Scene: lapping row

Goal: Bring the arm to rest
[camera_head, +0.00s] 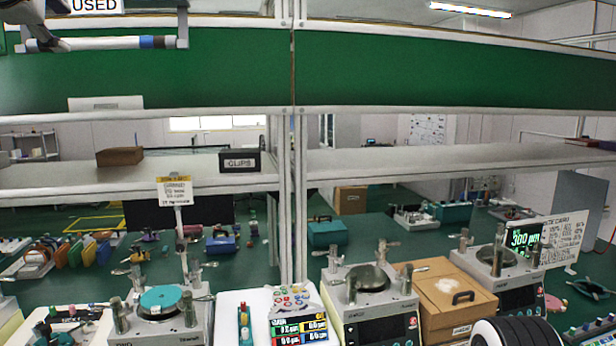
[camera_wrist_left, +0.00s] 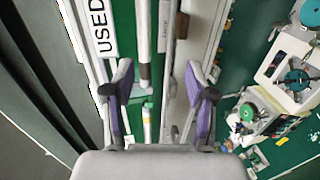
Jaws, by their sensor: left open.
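My left gripper (camera_head: 46,34) shows at the top left corner of the head view, partly cut off by the frame edge. It is up by the green panel, in front of or beside the left end of a white tube (camera_head: 100,43) with blue and brown bands. In the left wrist view the two purple-and-grey fingers of the left gripper (camera_wrist_left: 160,95) stand wide apart. No object is clearly held between them; a white tube (camera_wrist_left: 143,45) shows beyond the gap. Whether the fingers touch anything cannot be told. My right gripper is not in view.
A "USED" sign (camera_head: 95,5) is close to the left gripper. Below are a shelf (camera_head: 400,158), a dark "CLIPS" box (camera_head: 240,160) and a brown box (camera_head: 120,156).

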